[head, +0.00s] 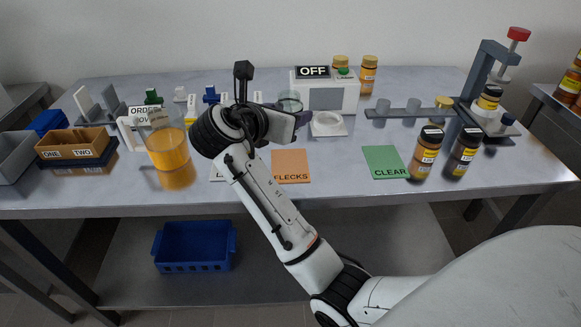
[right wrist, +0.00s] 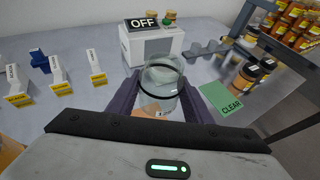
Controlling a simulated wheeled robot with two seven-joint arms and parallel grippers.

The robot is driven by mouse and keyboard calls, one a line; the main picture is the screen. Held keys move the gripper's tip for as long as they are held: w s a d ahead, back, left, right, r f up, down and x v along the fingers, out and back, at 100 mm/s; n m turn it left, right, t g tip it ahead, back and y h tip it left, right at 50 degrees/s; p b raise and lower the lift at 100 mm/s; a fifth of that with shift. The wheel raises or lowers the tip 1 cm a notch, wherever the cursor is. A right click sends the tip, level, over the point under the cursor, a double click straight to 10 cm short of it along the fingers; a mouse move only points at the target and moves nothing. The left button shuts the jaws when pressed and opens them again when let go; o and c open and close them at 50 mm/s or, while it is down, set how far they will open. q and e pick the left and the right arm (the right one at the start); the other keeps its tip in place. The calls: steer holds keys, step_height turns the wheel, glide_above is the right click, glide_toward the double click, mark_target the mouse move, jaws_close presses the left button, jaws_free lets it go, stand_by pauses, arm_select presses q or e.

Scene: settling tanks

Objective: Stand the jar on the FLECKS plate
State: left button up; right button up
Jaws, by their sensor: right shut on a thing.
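The jar (right wrist: 161,84) is clear glass with a dark band, upright between the fingers of my right gripper (right wrist: 158,103) in the right wrist view. My right gripper (head: 291,112) is shut on it; in the head view the jar (head: 289,99) shows only partly, behind the gripper. The orange FLECKS plate (head: 291,161) lies flat on the table, nearer the front edge than the jar. The green CLEAR plate (head: 385,158) lies to its right and also shows in the right wrist view (right wrist: 222,98). My left gripper is not in view.
A white box with an OFF display (head: 326,97) stands behind the jar. A beaker of orange liquid (head: 167,148) stands left of my arm. Brown bottles (head: 425,153) stand right of the CLEAR plate.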

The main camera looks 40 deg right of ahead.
mark_target(290, 159)
steer(key=shift+w+d+f, duration=0.4)
steer(key=shift+w+d, duration=0.05)
steer(key=shift+w, duration=0.15)
steer(key=shift+w+d+f+g, duration=0.2)
steer(key=shift+f+g, duration=0.1)
steer(key=shift+m, duration=0.3)
step_height(290, 159, down, 9)
steer(key=shift+f+b, duration=0.15)
steer(key=shift+b, duration=0.75)
steer(key=shift+f, duration=0.2)
steer(key=o, duration=1.2)
steer(key=shift+f, duration=0.15)
steer(key=shift+o, duration=0.2)
